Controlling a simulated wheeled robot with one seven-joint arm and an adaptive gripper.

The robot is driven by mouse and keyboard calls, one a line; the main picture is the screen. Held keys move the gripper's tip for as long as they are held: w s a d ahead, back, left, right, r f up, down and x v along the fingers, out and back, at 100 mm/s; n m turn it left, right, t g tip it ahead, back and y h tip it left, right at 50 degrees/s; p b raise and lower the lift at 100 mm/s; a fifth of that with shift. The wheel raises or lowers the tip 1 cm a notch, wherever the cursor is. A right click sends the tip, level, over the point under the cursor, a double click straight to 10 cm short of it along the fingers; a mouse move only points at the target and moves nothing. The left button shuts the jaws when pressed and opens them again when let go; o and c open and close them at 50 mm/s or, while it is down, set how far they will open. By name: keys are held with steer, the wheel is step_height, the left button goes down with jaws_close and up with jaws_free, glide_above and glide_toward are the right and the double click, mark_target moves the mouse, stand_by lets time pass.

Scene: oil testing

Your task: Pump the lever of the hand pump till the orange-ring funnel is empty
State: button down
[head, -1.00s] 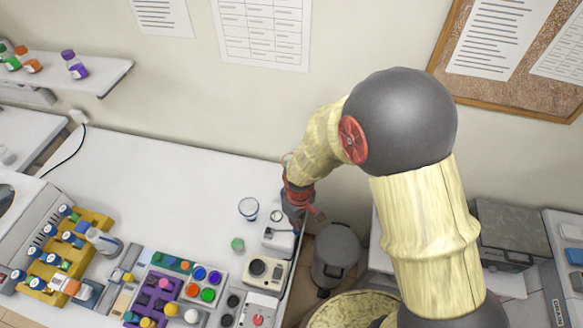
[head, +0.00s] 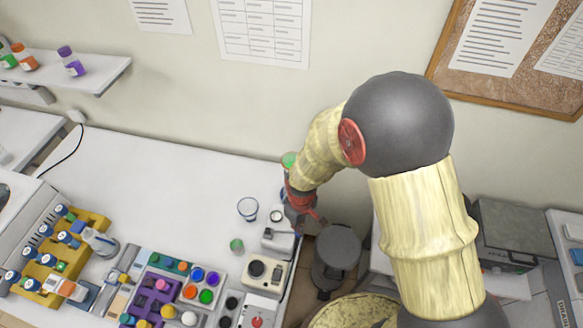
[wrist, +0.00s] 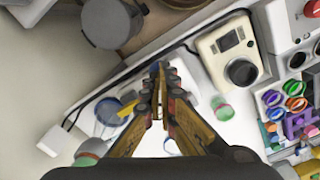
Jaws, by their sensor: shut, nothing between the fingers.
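The small grey-white unit that looks like the hand pump (head: 276,241) stands at the right edge of the white bench. My gripper (wrist: 158,70) points down over it in the wrist view, with its fingertips together and nothing between them. In the head view my gripper (head: 299,226) is beside the unit's upper right side. The fingers hide much of the unit, so I cannot tell where the lever is or whether they touch it.
A clear cup (head: 248,208) and a green cup (head: 237,245) stand left of the pump. A beige instrument (head: 264,272) is just in front. A grey bin (head: 337,250) stands beyond the bench edge. The middle of the bench (head: 150,190) is clear.

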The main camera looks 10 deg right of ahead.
steer(key=shift+f, duration=0.15)
steer(key=shift+s+d+f+b, duration=0.15)
steer(key=shift+d+f+b, duration=0.2)
steer(key=shift+f+b, duration=0.3)
steer(key=shift+f, duration=0.15)
steer(key=shift+d+f+b, duration=0.15)
steer(key=shift+f+b, duration=0.3)
steer(key=shift+f, duration=0.25)
